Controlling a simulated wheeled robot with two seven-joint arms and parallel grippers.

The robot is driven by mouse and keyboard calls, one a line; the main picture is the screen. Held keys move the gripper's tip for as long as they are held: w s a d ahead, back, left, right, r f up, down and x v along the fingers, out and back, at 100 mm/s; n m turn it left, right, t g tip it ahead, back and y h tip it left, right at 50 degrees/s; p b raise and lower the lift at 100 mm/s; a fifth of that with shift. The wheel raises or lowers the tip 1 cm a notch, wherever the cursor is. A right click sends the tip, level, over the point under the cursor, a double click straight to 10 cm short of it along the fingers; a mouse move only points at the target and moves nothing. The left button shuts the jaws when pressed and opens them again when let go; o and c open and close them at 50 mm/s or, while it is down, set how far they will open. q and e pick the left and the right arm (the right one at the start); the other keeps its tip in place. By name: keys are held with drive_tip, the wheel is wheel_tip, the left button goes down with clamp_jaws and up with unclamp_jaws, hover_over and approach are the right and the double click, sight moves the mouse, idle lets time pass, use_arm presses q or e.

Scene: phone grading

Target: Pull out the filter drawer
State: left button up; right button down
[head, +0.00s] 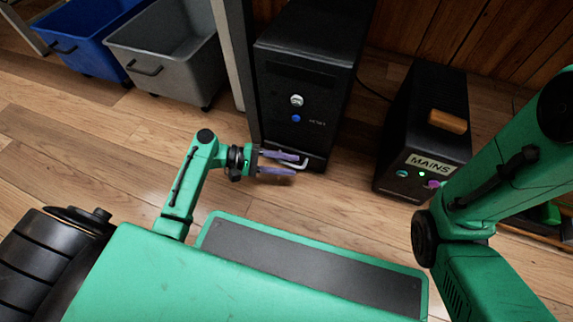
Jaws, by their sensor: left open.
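A black tower cabinet (301,75) stands on the floor at the top centre. Its front has a white knob and a blue button. The filter drawer (312,160) appears to be the low part at the foot of the front, with a pale handle (291,161). My left gripper (296,163) is open at this handle, with one purple finger above it and one below. I cannot tell whether the fingers touch the handle. My right arm is at the right, but its gripper is out of view.
A black box marked MAINS (427,140) with a wooden handle and lit buttons stands right of the cabinet. A grey bin (165,55) and a blue bin (90,40) are at the upper left. The wooden floor (110,150) is clear at left.

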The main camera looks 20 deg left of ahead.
use_arm(q)
clamp_jaws()
idle(1.4)
